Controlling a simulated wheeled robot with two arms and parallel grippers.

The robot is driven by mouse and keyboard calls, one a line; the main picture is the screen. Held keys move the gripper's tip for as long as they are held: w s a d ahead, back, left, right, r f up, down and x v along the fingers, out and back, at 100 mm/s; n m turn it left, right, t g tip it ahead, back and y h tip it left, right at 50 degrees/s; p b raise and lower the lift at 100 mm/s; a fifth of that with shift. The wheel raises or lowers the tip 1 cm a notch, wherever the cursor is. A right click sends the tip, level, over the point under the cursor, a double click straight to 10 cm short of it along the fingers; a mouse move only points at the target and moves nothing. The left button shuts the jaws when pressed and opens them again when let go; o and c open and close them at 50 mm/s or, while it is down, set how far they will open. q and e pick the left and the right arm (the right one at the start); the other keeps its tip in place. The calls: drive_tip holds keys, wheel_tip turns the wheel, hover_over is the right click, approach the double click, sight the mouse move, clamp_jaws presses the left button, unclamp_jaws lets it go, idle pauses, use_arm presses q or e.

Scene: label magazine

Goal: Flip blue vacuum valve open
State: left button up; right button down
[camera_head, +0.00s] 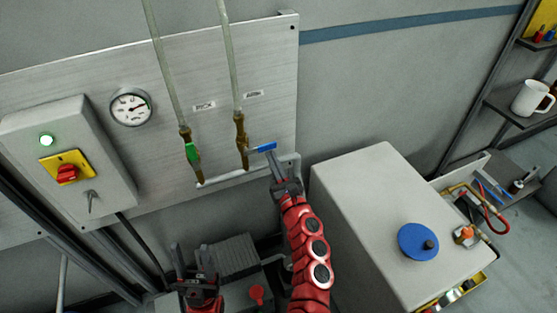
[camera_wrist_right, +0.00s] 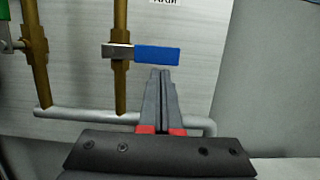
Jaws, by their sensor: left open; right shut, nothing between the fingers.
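The blue valve handle (camera_head: 264,147) points sideways to the right from its brass valve body (camera_head: 241,140) on the wall panel. In the right wrist view the blue handle (camera_wrist_right: 157,53) lies level, across the upright brass pipe (camera_wrist_right: 121,75). My right gripper (camera_head: 274,160) is shut and empty, with its tips just below the handle; in the wrist view the closed fingertips (camera_wrist_right: 160,72) sit under the handle's right part. I cannot tell whether they touch it. My left gripper (camera_head: 190,262) is open and empty, low and left, well away from the valve.
A green-handled valve (camera_head: 191,152) is on the pipe to the left, its handle along the pipe. A gauge (camera_head: 131,107) and a control box (camera_head: 66,160) with a red knob are further left. A pale cabinet (camera_head: 350,200) stands to the right of my right arm.

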sight(274, 145)
drive_tip(key=shift+d+r+n+y, duration=0.15)
drive_tip(key=shift+r+n+y, duration=0.25)
drive_tip(key=shift+n, duration=0.5)
drive_tip(key=shift+w+d+r+n+g+y, duration=0.15)
drive_tip(key=shift+r+n+g+y, duration=0.25)
drive_tip(key=shift+n, duration=0.5)
drive_tip(key=r+n, duration=0.1)
drive_tip(key=n, duration=0.2)
drive_tip(key=shift+d+r+y, duration=0.15)
drive_tip(key=shift+r+y, duration=0.15)
drive_tip(key=shift+r, duration=0.05)
drive_tip(key=r+n, duration=0.1)
drive_tip(key=n, duration=0.1)
drive_tip(key=r+n+g, duration=0.1)
drive_tip(key=n, duration=0.1)
drive_tip(key=shift+a+r+n+g+y+p, duration=0.1)
drive_tip(key=shift+a+n+g+y+p, duration=0.1)
drive_tip(key=shift+n+g+y+p, duration=0.15)
drive_tip(key=shift+s+a+r+n+g+p, duration=0.1)
drive_tip(key=shift+s+a+r+n+g, duration=0.4)
drive_tip(key=shift+n, duration=1.2)
drive_tip(key=shift+s+a+r+n+g+p, duration=0.1)
drive_tip(key=shift+a+r+n+g, duration=0.45)
drive_tip(key=shift+n, duration=1.1)
drive_tip(key=shift+s+a+r+n+g+p, duration=0.15)
drive_tip(key=shift+a+r+n, duration=0.65)
drive_tip(key=shift+n, duration=0.9)
drive_tip(key=shift+r, duration=0.1)
drive_tip(key=shift+d, duration=0.15)
